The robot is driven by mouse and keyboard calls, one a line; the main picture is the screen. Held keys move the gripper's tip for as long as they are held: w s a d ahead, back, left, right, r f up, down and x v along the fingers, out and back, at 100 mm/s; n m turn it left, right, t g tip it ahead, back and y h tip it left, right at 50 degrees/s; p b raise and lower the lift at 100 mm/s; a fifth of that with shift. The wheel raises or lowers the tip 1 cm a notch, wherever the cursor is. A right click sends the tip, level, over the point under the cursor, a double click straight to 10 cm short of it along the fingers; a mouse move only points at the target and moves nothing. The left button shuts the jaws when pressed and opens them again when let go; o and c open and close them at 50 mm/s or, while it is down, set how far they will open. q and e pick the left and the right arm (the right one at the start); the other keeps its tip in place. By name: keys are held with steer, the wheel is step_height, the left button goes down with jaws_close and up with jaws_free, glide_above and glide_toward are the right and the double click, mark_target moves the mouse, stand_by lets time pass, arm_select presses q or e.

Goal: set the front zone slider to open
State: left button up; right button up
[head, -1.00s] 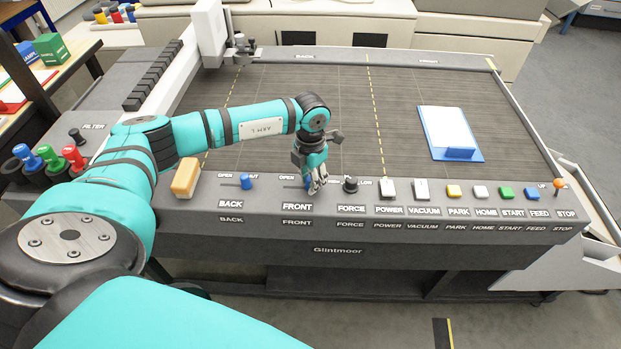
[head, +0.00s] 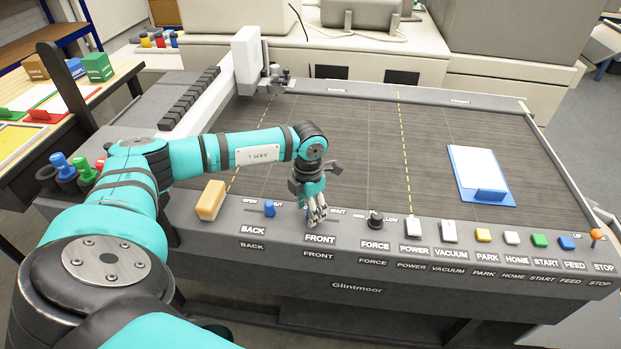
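The front zone slider (head: 335,221) is on the console's front panel, above the FRONT label (head: 320,239). Its SHUT mark shows at the right; its OPEN mark is hidden by my gripper. My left gripper (head: 316,213) points down at the left part of this slider. The back slider's blue knob (head: 269,208) stands clear to the left, nearer SHUT than OPEN. My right gripper is not in view.
A tan block (head: 211,200) sits left of the back slider. A black FORCE knob (head: 375,220) is close on the right, followed by several buttons and the orange STOP knob (head: 597,234). A blue board with a white sheet (head: 478,167) lies on the dark bed.

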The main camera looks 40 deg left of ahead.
arm_select(q)
steer(key=shift+w+d+r, duration=0.1)
steer(key=shift+d+r, duration=0.05)
step_height(320, 180, up, 12)
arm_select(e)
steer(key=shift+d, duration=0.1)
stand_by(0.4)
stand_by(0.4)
